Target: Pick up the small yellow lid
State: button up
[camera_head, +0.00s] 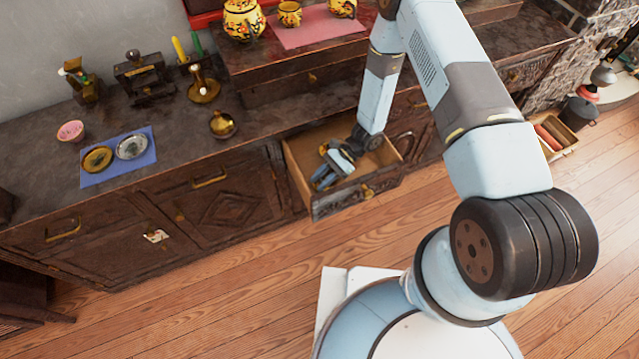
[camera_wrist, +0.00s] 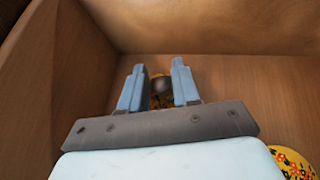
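The small yellow lid (camera_wrist: 157,101) lies in the open wooden drawer, its dark round knob facing the wrist camera. In the wrist view it shows in the gap between my fingertips, partly hidden by them. My gripper (camera_wrist: 158,72) is open, with its two fingers apart on either side of the lid; I see no clear contact. In the head view my gripper (camera_head: 322,180) reaches down inside the drawer (camera_head: 330,206), and the lid cannot be made out there.
A yellow piece with red flowers (camera_wrist: 293,163) lies in the drawer at the wrist view's lower right. Drawer walls stand close around my gripper. A yellow teapot (camera_head: 243,20) stands on the raised cabinet top beside a pink mat (camera_head: 312,27). A blue mat (camera_head: 98,178) holds two round dishes.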

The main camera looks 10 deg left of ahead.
grip_shut()
jog(key=shift+r, duration=0.1)
